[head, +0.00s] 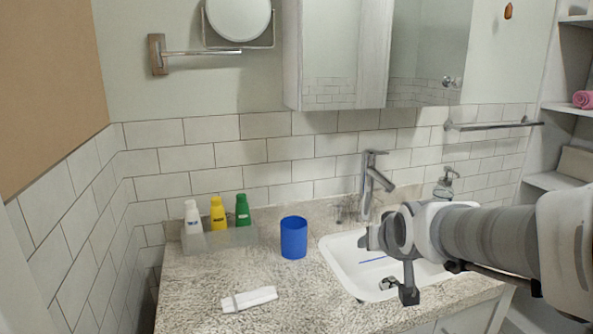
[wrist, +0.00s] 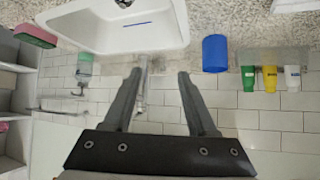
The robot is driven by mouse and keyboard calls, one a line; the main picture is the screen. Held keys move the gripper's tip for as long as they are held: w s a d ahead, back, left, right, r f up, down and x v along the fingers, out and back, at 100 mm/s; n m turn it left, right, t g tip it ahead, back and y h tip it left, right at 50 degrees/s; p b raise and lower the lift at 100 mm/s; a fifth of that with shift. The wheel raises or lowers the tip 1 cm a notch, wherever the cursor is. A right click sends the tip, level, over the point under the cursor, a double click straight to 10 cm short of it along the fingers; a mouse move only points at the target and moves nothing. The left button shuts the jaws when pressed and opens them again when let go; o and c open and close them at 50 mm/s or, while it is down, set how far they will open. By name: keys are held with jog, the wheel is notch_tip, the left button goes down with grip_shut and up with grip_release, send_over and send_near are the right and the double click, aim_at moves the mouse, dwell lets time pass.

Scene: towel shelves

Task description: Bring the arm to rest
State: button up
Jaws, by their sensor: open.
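My arm (head: 485,236) reaches in from the right in the head view, with its end held above the white sink (head: 338,268). My gripper (wrist: 159,74) is open in the wrist view, its two dark fingers apart with nothing between them. In that view the picture is upside down, and the sink (wrist: 75,42) and the tap (wrist: 142,95) lie beyond the fingers. In the head view the fingers are hard to make out at the arm's end.
A blue cup (head: 293,238) stands left of the sink. White (head: 192,215), yellow (head: 218,214) and green (head: 242,210) bottles stand in a clear tray (head: 232,238). A white tube (head: 249,299) lies on the counter. The tap (head: 370,185) stands behind the sink; shelves (head: 553,181) are right.

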jog(key=s+a+f+g, duration=0.15)
jog(key=s+g, duration=0.35)
jog(key=s, duration=1.8)
notch_tip(320, 180, up, 16)
jog(key=p, duration=1.7)
jog(key=shift+w+r+n, duration=0.15)
jog(key=shift+w+n, duration=0.15)
jog(key=shift+w, duration=0.05)
